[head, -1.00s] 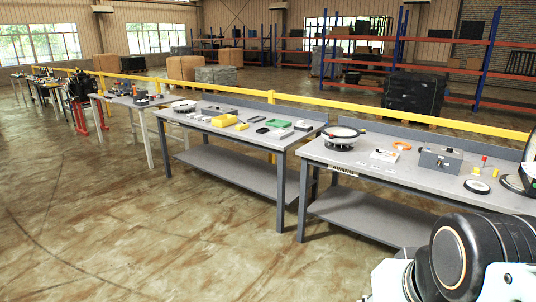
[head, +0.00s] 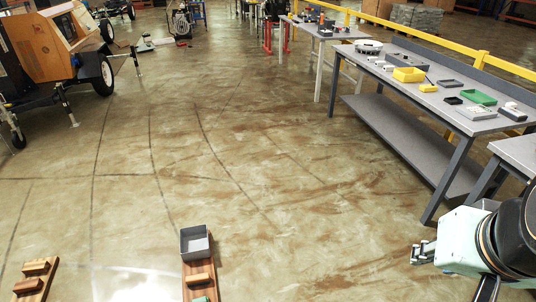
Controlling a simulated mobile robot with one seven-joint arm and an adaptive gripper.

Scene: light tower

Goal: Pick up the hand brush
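I cannot make out a hand brush for certain in the head view. A small dark item with a pale part (head: 512,113) lies near the right end of the grey workbench (head: 407,93), too small to identify. My arm shows at the lower right, with a small grey metal end part (head: 423,252) that seems to be my gripper. It is apart from the bench and touches nothing I can see. Whether its fingers are open or shut is unclear.
The bench also holds a yellow bin (head: 409,75), a green tray (head: 479,97) and small parts. A second bench (head: 522,150) stands at right. An orange-brown wheeled machine (head: 65,45) stands at left. Wooden boards, one with a grey box (head: 195,242), show at the bottom. The middle floor is clear.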

